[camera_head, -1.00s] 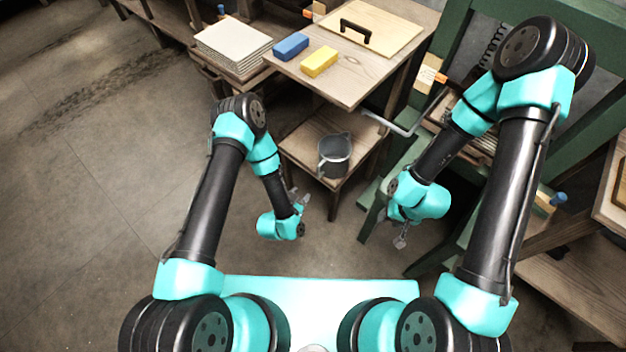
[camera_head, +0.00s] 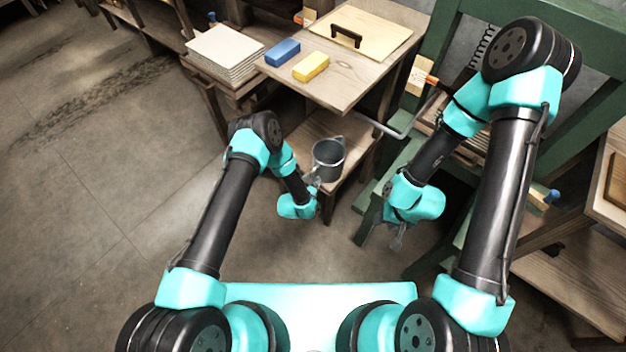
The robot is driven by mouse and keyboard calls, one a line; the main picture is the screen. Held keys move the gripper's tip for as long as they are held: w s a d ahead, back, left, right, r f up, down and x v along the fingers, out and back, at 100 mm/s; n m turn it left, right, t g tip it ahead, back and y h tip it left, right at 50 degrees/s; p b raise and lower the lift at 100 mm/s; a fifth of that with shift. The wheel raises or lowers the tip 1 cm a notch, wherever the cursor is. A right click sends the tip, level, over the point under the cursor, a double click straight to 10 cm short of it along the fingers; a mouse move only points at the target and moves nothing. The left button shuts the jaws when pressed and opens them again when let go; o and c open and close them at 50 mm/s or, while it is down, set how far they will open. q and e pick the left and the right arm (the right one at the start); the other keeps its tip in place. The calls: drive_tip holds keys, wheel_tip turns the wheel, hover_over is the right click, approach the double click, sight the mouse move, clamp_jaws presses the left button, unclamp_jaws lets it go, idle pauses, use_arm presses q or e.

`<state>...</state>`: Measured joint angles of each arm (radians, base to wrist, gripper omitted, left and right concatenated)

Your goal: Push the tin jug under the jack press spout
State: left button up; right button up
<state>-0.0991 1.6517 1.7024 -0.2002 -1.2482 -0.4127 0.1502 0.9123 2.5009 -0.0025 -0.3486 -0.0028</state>
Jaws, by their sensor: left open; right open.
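The tin jug (camera_head: 328,163) is a grey, open-topped vessel. It stands upright on the low wooden shelf (camera_head: 312,127) below the tabletop. My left gripper (camera_head: 314,182) is just in front of the jug, at its lower left side. I cannot tell whether its fingers touch the jug. My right gripper (camera_head: 397,238) is open and empty, pointing down in front of the green press frame (camera_head: 375,200), well apart from the jug. A bent grey bar (camera_head: 385,128) reaches out from the press side above and right of the jug. I cannot make out the spout clearly.
On the wooden tabletop (camera_head: 340,85) lie a blue block (camera_head: 282,51), a yellow block (camera_head: 310,67) and a board with a black handle (camera_head: 346,36). A stack of pale sheets (camera_head: 224,50) stands to the left. The floor (camera_head: 100,190) at left is clear.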

use_arm(q)
drive_tip(key=shift+w+d+f, duration=0.2)
drive_tip(key=shift+w+d, duration=0.05)
drive_tip(key=shift+w, duration=0.15)
clamp_jaws()
